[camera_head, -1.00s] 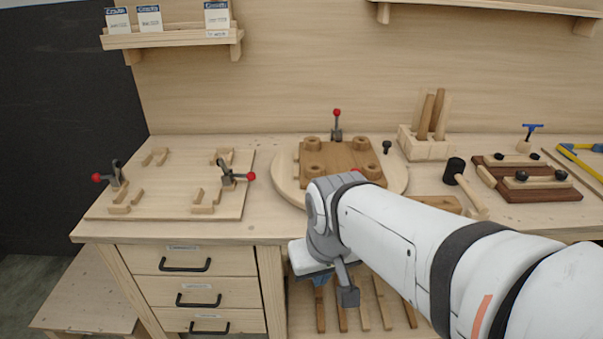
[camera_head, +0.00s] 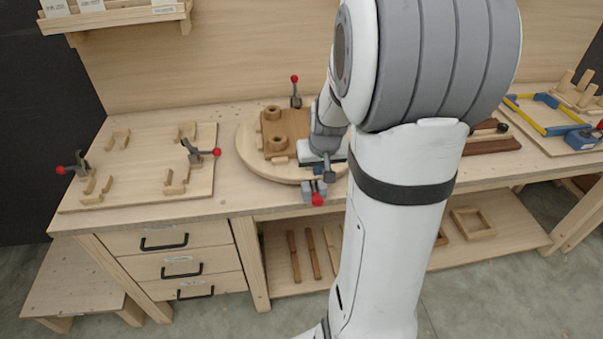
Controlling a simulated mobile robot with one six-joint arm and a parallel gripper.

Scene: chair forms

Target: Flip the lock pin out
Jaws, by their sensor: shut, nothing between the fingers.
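A round wooden turntable board (camera_head: 250,152) lies on the bench and carries a brown wooden block (camera_head: 292,124) with round bosses. No lock pin shows now; the board's right side, where a black knob stood in the earlier view, is hidden behind my arm. My gripper (camera_head: 329,174) is shut and empty at the front right of the board, pointing down, just above a red-knobbed clamp (camera_head: 317,198) at the board's front edge. I cannot tell whether it touches the clamp or board.
A second red-knobbed clamp (camera_head: 295,90) stands behind the block. A jig board (camera_head: 140,165) with two toggle clamps lies at the left. My arm covers the bench right of the turntable.

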